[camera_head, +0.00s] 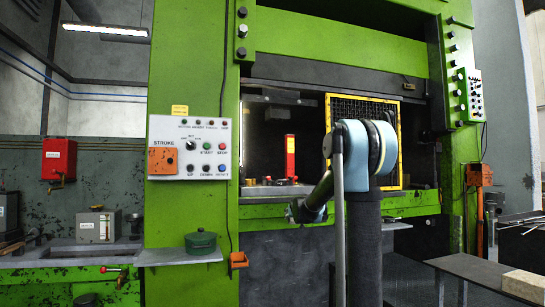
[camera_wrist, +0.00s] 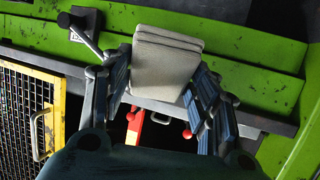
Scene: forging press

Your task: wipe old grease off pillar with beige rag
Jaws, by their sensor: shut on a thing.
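My gripper (camera_wrist: 162,72) is shut on a folded beige rag (camera_wrist: 167,48) in the wrist view, with a dark blue finger on each side of it. In the head view my gripper (camera_head: 304,211) is low in front of the green press bed; the rag cannot be made out there. A red upright post (camera_head: 290,157) stands inside the press opening, behind and above my gripper. A red part (camera_wrist: 134,128) also shows beyond my fingers in the wrist view. I cannot tell which upright is the pillar, and no grease on it can be made out.
A yellow-framed mesh guard (camera_head: 398,135) is at the right of the opening; it shows at the left in the wrist view (camera_wrist: 28,112). The control panel (camera_head: 190,150) is on the green left column. A green pot (camera_head: 200,242) sits on a shelf. A bench (camera_head: 490,272) stands lower right.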

